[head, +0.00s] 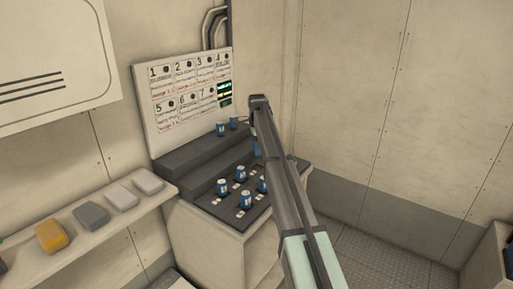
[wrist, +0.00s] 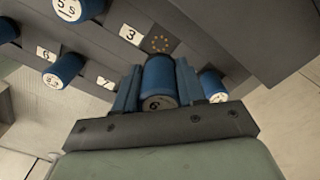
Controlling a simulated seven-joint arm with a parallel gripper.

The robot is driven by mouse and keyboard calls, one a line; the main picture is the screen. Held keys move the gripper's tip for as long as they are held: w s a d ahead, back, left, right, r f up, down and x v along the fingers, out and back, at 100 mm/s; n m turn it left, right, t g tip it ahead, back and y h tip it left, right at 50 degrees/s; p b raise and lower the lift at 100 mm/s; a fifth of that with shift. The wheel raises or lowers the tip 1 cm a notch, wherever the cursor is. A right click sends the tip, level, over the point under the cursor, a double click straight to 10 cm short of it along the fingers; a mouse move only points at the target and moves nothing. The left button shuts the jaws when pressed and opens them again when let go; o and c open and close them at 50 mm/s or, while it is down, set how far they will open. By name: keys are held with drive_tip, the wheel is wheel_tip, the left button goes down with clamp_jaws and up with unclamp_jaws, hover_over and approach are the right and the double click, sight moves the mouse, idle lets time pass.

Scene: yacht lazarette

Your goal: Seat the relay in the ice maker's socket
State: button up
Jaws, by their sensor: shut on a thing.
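My gripper (wrist: 157,84) is shut on a blue cylindrical relay (wrist: 158,70), one finger on each side. The relay's pale end, with a dark mark like a 6, faces the wrist camera. Just beyond it in the wrist view is an empty socket (wrist: 160,42) with a ring of gold contacts, beside a white tag 3 (wrist: 130,35). The relay appears apart from the socket, but the gap is hard to judge. In the head view my arm covers most of the gripper. I cannot tell which socket is the ice maker's; the card text is too small.
Several blue relays (head: 221,186) stand on the dark stepped console (head: 205,180), close around my gripper. A numbered card board (head: 190,95) with a green display (head: 224,92) rises behind. A shelf (head: 90,222) at left holds yellow (head: 52,236) and grey blocks.

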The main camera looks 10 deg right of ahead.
sight(257, 168)
drive_tip(key=shift+f, duration=3.7)
drive_tip(key=o, duration=1.2)
drive_tip(key=shift+c, duration=0.2)
drive_tip(key=shift+r, duration=0.1)
wheel_tip(257, 168, up, 14)
drive_tip(key=shift+f, duration=0.2)
